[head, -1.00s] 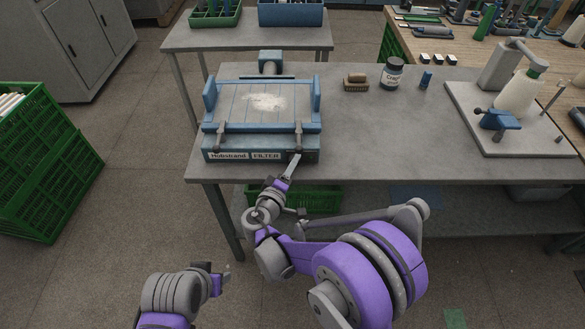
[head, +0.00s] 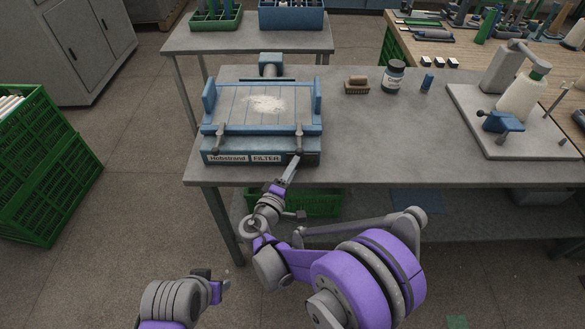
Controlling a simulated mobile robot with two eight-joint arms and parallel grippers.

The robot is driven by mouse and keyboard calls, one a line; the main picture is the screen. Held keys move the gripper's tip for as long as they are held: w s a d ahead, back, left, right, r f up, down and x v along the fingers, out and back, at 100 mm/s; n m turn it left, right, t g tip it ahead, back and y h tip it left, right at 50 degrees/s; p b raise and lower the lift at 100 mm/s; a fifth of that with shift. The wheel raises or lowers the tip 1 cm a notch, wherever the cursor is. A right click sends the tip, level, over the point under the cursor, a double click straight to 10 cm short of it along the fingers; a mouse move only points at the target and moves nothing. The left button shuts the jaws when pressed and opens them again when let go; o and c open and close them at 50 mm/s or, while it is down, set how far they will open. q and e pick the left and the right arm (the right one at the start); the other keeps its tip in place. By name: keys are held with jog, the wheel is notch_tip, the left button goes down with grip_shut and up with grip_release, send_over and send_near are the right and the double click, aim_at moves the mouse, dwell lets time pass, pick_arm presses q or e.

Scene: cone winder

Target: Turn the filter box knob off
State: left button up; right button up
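The blue filter box (head: 222,137) stands at the left end of the grey bench, with a pale powder patch on its slatted top. Its front carries a "FILTER" label (head: 266,158). My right gripper (head: 293,161) reaches up to the right end of the box's front, just right of the label. The knob cannot be made out there; the gripper may hide it. Whether the fingers are open or shut on anything is too small to tell. My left gripper (head: 226,284) is low in the view, away from the bench, its fingers unclear.
A brush (head: 357,86), a dark jar (head: 393,76) and a small blue object (head: 427,82) stand on the bench (head: 370,140). The winder with a white cone (head: 522,96) is at right. Green crates (head: 50,170) stand on the floor at left.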

jog(key=o, duration=0.4)
